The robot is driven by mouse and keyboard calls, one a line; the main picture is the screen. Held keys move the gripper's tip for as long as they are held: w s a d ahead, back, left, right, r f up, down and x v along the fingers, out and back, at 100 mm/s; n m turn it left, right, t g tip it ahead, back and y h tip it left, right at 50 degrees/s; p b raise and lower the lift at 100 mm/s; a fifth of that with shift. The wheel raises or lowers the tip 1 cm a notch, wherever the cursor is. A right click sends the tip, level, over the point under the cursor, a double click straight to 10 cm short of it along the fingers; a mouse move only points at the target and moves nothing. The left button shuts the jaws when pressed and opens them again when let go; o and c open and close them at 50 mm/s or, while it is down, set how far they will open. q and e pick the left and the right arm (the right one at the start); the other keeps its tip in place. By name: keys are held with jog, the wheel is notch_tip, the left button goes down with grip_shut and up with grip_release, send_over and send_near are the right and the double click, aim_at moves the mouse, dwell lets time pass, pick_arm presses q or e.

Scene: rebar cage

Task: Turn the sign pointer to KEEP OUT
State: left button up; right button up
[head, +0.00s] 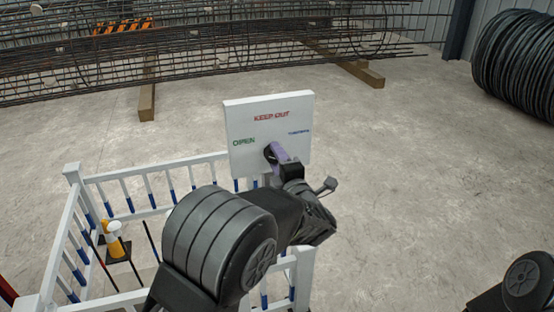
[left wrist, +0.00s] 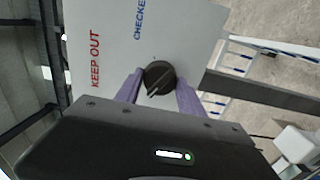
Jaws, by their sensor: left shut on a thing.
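The white sign board (head: 290,105) stands upright on the white fence. It reads KEEP OUT in red at the top, OPEN in green at the left, and small blue lettering at the right. The round black knob (left wrist: 160,77) is at its lower middle. My left gripper (head: 272,152) has its purple fingers on either side of the knob, shut on it. In the left wrist view, a pale mark on the knob points down-left, seemingly between the OPEN side and KEEP OUT. My left arm hides the board's lower edge in the head view. My right gripper is out of view.
A white fence with blue-banded bars (head: 150,177) encloses a space holding a yellow-and-white post (head: 115,240). A long rebar cage (head: 200,55) lies on wooden beams (head: 146,98) behind. A black coil (head: 515,65) stands at the far right. The concrete floor right of the sign is clear.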

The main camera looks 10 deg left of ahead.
pick_arm(q)
jog(key=c, duration=0.5)
jog(key=shift+m, duration=0.3)
jog(key=shift+m+p, duration=1.7)
jog(key=shift+m, duration=3.9)
jog(key=o, duration=1.4)
